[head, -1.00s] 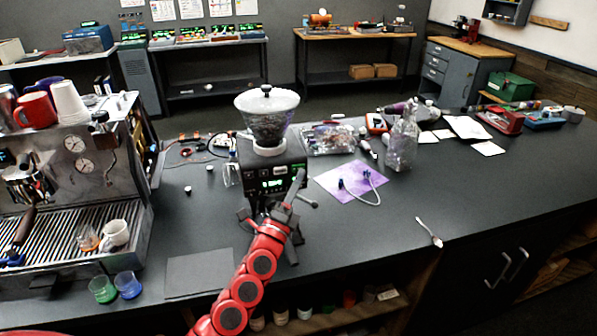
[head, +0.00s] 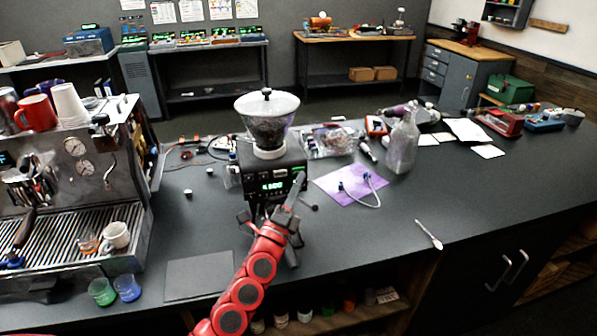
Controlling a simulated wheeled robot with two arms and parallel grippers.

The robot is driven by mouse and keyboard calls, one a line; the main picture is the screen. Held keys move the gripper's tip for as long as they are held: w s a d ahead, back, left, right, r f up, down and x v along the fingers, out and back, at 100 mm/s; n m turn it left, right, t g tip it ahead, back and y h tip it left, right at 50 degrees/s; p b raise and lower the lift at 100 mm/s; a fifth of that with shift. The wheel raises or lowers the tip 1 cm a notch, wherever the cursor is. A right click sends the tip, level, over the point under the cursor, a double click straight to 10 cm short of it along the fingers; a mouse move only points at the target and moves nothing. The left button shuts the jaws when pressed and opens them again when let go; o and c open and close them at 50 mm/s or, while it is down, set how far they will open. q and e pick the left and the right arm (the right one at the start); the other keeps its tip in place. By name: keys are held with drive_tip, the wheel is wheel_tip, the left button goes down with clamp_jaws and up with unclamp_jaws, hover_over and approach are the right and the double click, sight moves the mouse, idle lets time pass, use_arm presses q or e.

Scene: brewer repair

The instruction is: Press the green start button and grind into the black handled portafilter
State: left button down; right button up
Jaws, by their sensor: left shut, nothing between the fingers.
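The grinder (head: 262,172) stands on the dark counter, with a clear hopper (head: 267,118) of beans on top and a lit green display (head: 273,186) on its front. My left gripper (head: 297,183), on the red arm, is shut and empty. Its tip is at the right side of the grinder's front, close to the panel; I cannot tell whether it touches. The green start button cannot be made out clearly beside the tip. A small dark knob or handle end (head: 313,207) shows right of the gripper; the portafilter under the grinder is mostly hidden. My right gripper is not in view.
The espresso machine (head: 75,165) stands at the left with cups on it. Green and blue small cups (head: 115,291) and a dark mat (head: 199,276) lie in front. Open counter lies beyond the spoon.

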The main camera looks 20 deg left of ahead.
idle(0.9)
use_arm(q)
drive_tip(key=shift+w+a+b, duration=0.25)
drive_tip(key=shift+w+b, duration=0.15)
drive_tip(key=shift+w+a+b, duration=0.15)
drive_tip(key=shift+w+b, duration=0.1)
drive_tip(key=shift+b, duration=0.1)
idle(0.5)
drive_tip(key=shift+s, duration=0.1)
idle(0.3)
drive_tip(key=shift+s+d+p, duration=0.4)
drive_tip(key=shift+s+p, duration=0.05)
drive_tip(key=shift+s, duration=0.15)
drive_tip(key=s+d+p, duration=0.1)
drive_tip(key=s, duration=0.1)
drive_tip(key=s+d+p, duration=0.1)
drive_tip(key=s, duration=0.1)
drive_tip(key=shift+d, duration=0.4)
